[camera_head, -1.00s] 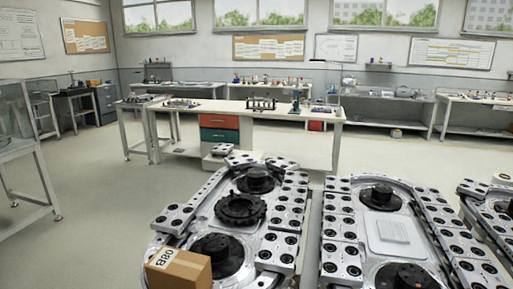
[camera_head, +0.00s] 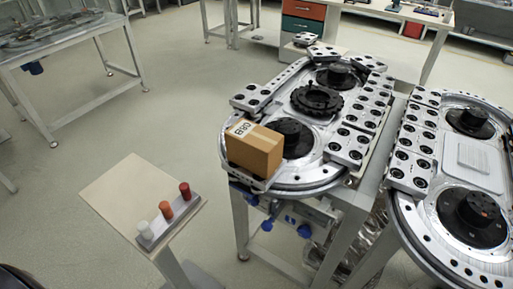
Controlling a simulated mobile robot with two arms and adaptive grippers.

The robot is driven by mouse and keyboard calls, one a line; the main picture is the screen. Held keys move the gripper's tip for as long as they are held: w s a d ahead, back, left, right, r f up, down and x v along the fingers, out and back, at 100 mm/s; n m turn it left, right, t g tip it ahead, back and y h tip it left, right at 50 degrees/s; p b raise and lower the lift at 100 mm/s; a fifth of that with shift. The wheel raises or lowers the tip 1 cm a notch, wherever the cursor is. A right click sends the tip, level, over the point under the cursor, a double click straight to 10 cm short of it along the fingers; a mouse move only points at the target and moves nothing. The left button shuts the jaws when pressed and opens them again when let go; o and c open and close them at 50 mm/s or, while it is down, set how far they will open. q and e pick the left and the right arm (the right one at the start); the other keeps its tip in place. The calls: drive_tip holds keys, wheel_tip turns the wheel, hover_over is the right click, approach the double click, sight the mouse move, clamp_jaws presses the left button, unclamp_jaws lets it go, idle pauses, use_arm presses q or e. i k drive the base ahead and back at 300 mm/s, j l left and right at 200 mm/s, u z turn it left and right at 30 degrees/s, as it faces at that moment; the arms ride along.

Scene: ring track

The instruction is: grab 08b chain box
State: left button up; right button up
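The 08B chain box (camera_head: 255,148) is a brown cardboard box with a white label reading 08B on its top. It sits at the near left end of the left ring track (camera_head: 300,178), beside a black round hub. Neither of my grippers is in view.
A small stand with a beige top (camera_head: 122,194) at the lower left carries a grey block with white, orange and red cylinders (camera_head: 165,212). A second ring track (camera_head: 455,200) stands close on the right. A metal table (camera_head: 70,62) is at the upper left. Open floor lies between.

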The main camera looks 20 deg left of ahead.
sight(258, 149)
drive_tip(key=k+l+u, duration=0.1)
drive_tip(key=u, duration=0.25)
drive_tip(key=k+l+u, duration=0.1)
drive_tip(key=u, duration=0.25)
drive_tip(key=l, duration=0.1)
